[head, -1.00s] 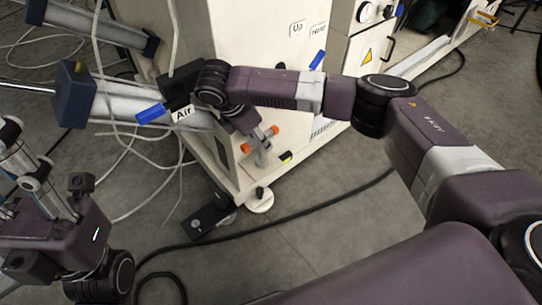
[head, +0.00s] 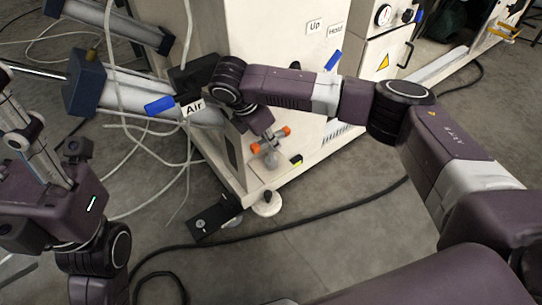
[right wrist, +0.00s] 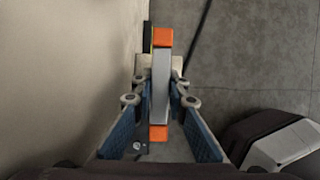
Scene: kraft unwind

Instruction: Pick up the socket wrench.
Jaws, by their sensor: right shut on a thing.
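The socket wrench (right wrist: 161,88) shows in the right wrist view as a grey bar with orange ends, upright in the picture. In the head view the wrench (head: 284,132) is small, its orange ends sticking out on both sides of the gripper. My right gripper (right wrist: 160,95) is shut on its grey middle, with blue-padded fingers on either side. In the head view the right gripper (head: 270,151) is low beside the white machine's corner. My left gripper (head: 25,125) is at the left edge, away from the wrench; its fingertips are not clear.
The white machine (head: 260,40) stands close beside the right gripper. A levelling foot (head: 267,204) and a black plate (head: 214,217) are on the floor below. Grey cylinders (head: 125,97), pale hoses and a black cable (head: 330,217) lie around. The floor at front centre is open.

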